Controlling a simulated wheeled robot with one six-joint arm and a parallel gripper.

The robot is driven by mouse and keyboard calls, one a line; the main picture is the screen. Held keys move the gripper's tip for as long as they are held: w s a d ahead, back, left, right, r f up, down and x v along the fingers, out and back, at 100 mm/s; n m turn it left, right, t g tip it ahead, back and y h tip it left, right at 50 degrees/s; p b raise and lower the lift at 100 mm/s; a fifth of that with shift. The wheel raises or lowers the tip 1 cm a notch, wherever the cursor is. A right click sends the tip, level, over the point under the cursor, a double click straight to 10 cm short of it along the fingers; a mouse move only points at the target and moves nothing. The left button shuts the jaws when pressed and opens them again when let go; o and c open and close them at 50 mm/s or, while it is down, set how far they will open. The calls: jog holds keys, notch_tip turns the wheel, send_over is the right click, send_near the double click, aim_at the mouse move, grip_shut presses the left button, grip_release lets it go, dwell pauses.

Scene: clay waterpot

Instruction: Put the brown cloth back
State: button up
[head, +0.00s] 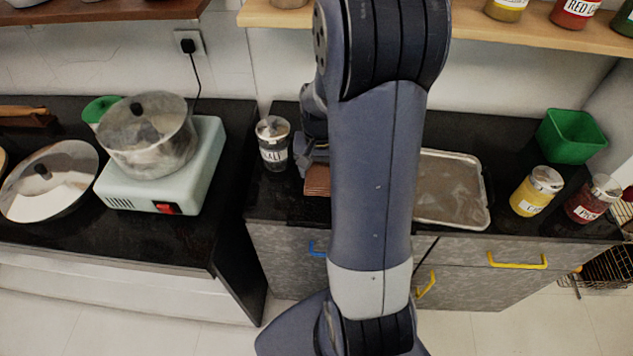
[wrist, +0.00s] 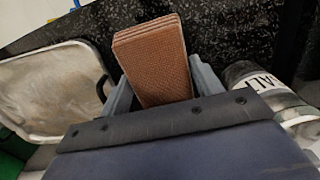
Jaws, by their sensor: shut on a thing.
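The brown cloth (wrist: 153,62) is a folded, layered stack with a woven texture. In the wrist view it sits between the two fingers of my gripper (wrist: 158,88), which is shut on it. In the head view a small part of the cloth (head: 317,180) shows left of my arm, at the black counter. My gripper (head: 312,160) is mostly hidden behind my arm there. I cannot tell whether the cloth touches the counter.
A salt jar (head: 273,145) stands close left of my gripper. A metal tray (head: 452,190) lies to the right, partly behind my arm. Yellow (head: 536,192) and red (head: 592,200) jars and a green bin (head: 570,137) stand further right. A pot (head: 148,135) sits on a stove at left.

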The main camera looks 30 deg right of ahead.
aim_at(319, 170)
jog(key=shift+f, duration=2.8)
jog(key=shift+f, duration=0.1)
jog(key=o, duration=0.9)
jog(key=shift+o, duration=0.2)
notch_tip(319, 170, up, 12)
jog(key=shift+r, duration=0.15)
